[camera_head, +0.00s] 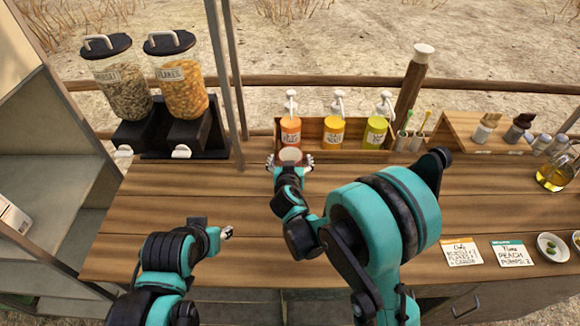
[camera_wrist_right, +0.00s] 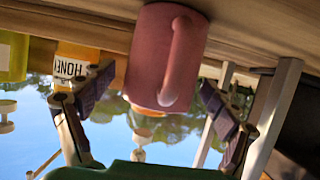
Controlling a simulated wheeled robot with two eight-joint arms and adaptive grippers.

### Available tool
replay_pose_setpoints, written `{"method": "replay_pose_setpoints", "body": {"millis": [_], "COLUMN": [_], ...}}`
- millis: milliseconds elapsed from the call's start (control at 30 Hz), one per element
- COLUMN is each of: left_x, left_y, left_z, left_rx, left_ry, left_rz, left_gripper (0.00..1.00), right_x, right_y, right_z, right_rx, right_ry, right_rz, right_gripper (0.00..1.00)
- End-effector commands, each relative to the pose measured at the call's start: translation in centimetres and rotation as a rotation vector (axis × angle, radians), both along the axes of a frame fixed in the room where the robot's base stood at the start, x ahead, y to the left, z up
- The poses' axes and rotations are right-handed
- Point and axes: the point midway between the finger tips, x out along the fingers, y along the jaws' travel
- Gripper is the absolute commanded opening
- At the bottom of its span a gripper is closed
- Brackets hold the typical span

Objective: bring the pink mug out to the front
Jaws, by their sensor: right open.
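The pink mug (camera_wrist_right: 165,55) fills the upper middle of the right wrist view, which is upside down; its handle faces the camera. In the head view only its rim (camera_head: 290,154) shows, in front of the pump bottle rack; my right gripper hides the rest. The mug appears to stand upright on the wooden counter. My right gripper (camera_head: 290,164) is open, with one finger on each side of the mug; gaps show between the fingers and the mug in the wrist view (camera_wrist_right: 155,97). My left gripper (camera_head: 228,232) is over the counter's front left, apart from the mug; its jaws are unclear.
Two dispensers (camera_head: 127,88) stand at the back left, beside metal posts (camera_head: 233,80). Cards (camera_head: 461,252) and small bowls (camera_head: 552,247) lie at the right. The counter's left middle (camera_head: 185,190) is clear.

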Motion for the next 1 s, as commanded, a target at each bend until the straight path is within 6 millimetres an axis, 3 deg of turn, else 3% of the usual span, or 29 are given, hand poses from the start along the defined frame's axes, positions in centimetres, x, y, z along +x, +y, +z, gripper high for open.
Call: {"method": "replay_pose_setpoints", "body": {"millis": [367,467,600,767,1000], "left_x": [0.0,0.0,0.0,0.0,0.0], "left_y": [0.0,0.0,0.0,0.0,0.0], "left_z": [-0.2,-0.2,-0.2,-0.3,-0.6], "left_rx": [0.0,0.0,0.0,0.0,0.0], "left_ry": [0.0,0.0,0.0,0.0,0.0], "left_rz": [0.0,0.0,0.0,0.0,0.0], "left_gripper": [0.4,0.4,0.4,0.4,0.4], "right_x": [0.9,0.9,0.9,0.7,-1.3], "right_y": [-0.1,-0.1,-0.1,-0.1,0.0], "right_z": [-0.3,-0.3,-0.3,-0.3,-0.4], "right_rx": [0.0,0.0,0.0,0.0,-0.001], "right_ry": [0.0,0.0,0.0,0.001,0.001], "right_rz": [0.0,0.0,0.0,0.0,0.001], "right_gripper": [0.88,0.67,0.31,0.31,0.3]}}
